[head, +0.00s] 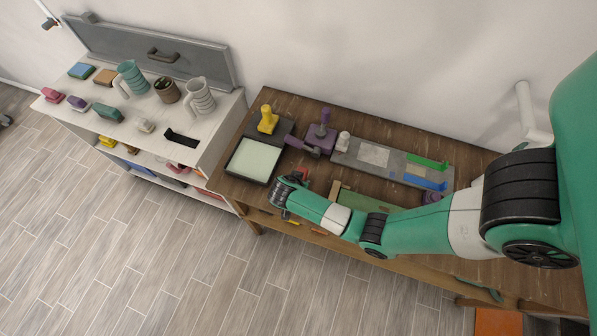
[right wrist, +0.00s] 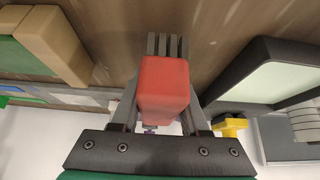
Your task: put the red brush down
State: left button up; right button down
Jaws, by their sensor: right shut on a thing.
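The red brush shows as a red block (right wrist: 163,85) between the fingers of my right gripper in the right wrist view. A small red part of it (head: 303,173) shows past the gripper in the head view. My right gripper (head: 290,190) is shut on it, over the front edge of the wooden table (head: 300,110), just right of a black tray with a pale green surface (head: 253,160). I cannot tell whether the brush touches the table. My left gripper is not in view.
A yellow-handled tool (head: 267,121) and purple tools (head: 320,137) stand behind. A grey board (head: 375,158) with green and blue strips lies right of them. A green board with wooden edging (head: 362,201) is partly behind my arm. A white rack (head: 205,137) with jugs stands left.

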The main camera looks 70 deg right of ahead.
notch_tip(320, 180, down, 2)
jog(key=shift+a+b, duration=0.1)
jog(key=shift+b, duration=0.35)
jog(key=shift+r, duration=0.35)
jog(key=shift+f, duration=0.7)
jog(key=c, duration=0.8)
grip_release()
jog(key=shift+s, duration=0.1)
jog(key=o, duration=0.4)
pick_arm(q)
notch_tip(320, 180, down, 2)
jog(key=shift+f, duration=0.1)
pick_arm(e)
jog(key=shift+f, duration=0.1)
